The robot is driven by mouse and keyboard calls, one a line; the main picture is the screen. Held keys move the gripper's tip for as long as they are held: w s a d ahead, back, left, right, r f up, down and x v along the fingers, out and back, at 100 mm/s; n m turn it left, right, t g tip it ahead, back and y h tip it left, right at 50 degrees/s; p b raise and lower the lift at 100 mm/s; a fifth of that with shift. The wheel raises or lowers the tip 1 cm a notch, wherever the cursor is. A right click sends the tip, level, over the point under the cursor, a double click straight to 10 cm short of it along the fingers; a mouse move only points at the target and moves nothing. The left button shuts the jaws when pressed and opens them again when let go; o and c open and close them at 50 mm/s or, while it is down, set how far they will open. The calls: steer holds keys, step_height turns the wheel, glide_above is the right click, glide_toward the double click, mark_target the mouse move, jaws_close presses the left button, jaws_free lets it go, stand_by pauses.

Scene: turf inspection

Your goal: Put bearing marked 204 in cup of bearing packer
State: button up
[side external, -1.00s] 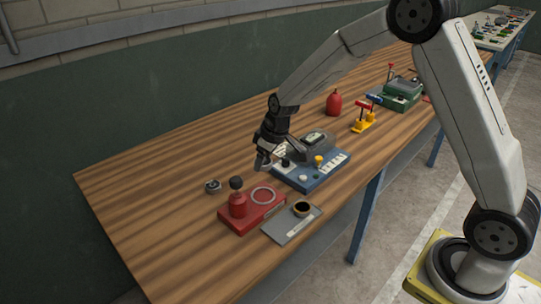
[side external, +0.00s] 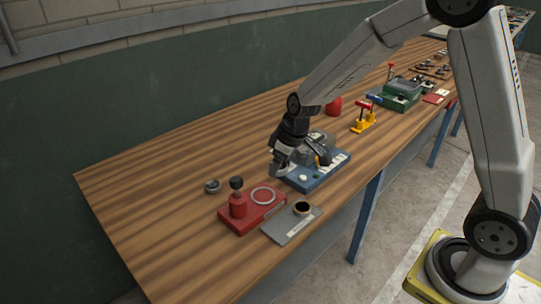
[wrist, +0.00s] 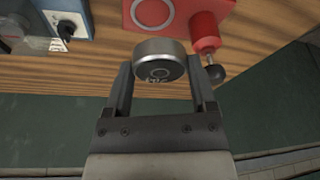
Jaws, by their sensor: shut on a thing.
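My gripper (side external: 279,167) is above the table, at the near-left edge of the blue device. In the wrist view its two fingers are shut on a short, round metal bearing (wrist: 161,60). The bearing's dark face carries marks too small to read surely. The red bearing packer (side external: 252,208) stands in front and to the left of the gripper, with a pale ring-shaped cup (side external: 263,195) and a red post with a black knob.
Another small metal ring-like part (side external: 212,186) lies on the table left of the packer. A grey plate (side external: 279,231) with a dark-topped round piece (side external: 302,208) lies at the front edge. The blue device (side external: 321,179) stands right of my gripper. The table's left side is clear.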

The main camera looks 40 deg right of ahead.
steer(key=s+r, duration=0.1)
steer(key=s, duration=0.8)
steer(key=shift+a+r, duration=0.2)
steer(key=shift+w, duration=0.1)
steer(key=w+f, duration=0.1)
steer(key=w, duration=0.2)
steer(key=w+f, duration=0.1)
steer(key=w, duration=0.2)
steer(key=w+f, duration=0.2)
steer(key=shift+w, duration=0.4)
glide_toward(262, 196)
steer(key=shift+w+a+f, duration=0.15)
steer(key=shift+a+f, duration=0.05)
steer(key=shift+f, duration=0.15)
steer(key=shift+w+a+f, duration=0.15)
steer(key=shift+f, duration=0.25)
steer(key=shift+w+f, duration=0.55)
steer(key=shift+f, duration=0.05)
steer(key=shift+w+f, duration=0.3)
steer(key=shift+f, duration=1.55)
steer(key=shift+f, duration=0.35)
